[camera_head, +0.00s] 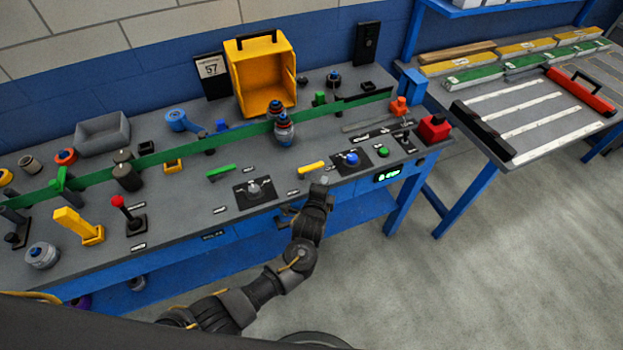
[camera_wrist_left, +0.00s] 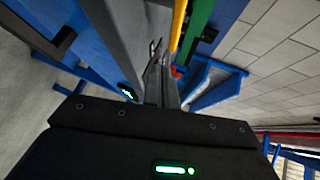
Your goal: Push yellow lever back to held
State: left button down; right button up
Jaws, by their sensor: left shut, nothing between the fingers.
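A short yellow lever (camera_head: 312,168) lies near the front edge of the grey bench top, left of the blue knob. My left gripper (camera_head: 323,183) is shut and empty, just in front of its right end; whether they touch I cannot tell. In the left wrist view the shut fingers (camera_wrist_left: 160,84) point along the bench, with a yellow bar (camera_wrist_left: 178,24) beyond them. A larger upright yellow lever (camera_head: 78,225) stands on a yellow base at the left of the bench, far from the gripper. My right gripper is not in view.
A blue knob (camera_head: 351,159), a black dial plate (camera_head: 254,191) and a green button (camera_head: 383,151) sit close by. A red-knobbed joystick (camera_head: 128,213) stands further left. A long green strip (camera_head: 225,139) crosses the bench behind. A green-lit display (camera_head: 387,174) is on the front edge.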

pick_arm(q)
jog(key=s+d+r, duration=0.1)
jog(key=s, duration=0.4)
jog(key=s+d+r+b, duration=0.1)
jog(key=s+d+r, duration=0.1)
jog(key=s, duration=0.3)
jog(key=shift+s+d+r, duration=0.15)
jog(key=shift+s+d, duration=0.1)
jog(key=shift+s, duration=0.15)
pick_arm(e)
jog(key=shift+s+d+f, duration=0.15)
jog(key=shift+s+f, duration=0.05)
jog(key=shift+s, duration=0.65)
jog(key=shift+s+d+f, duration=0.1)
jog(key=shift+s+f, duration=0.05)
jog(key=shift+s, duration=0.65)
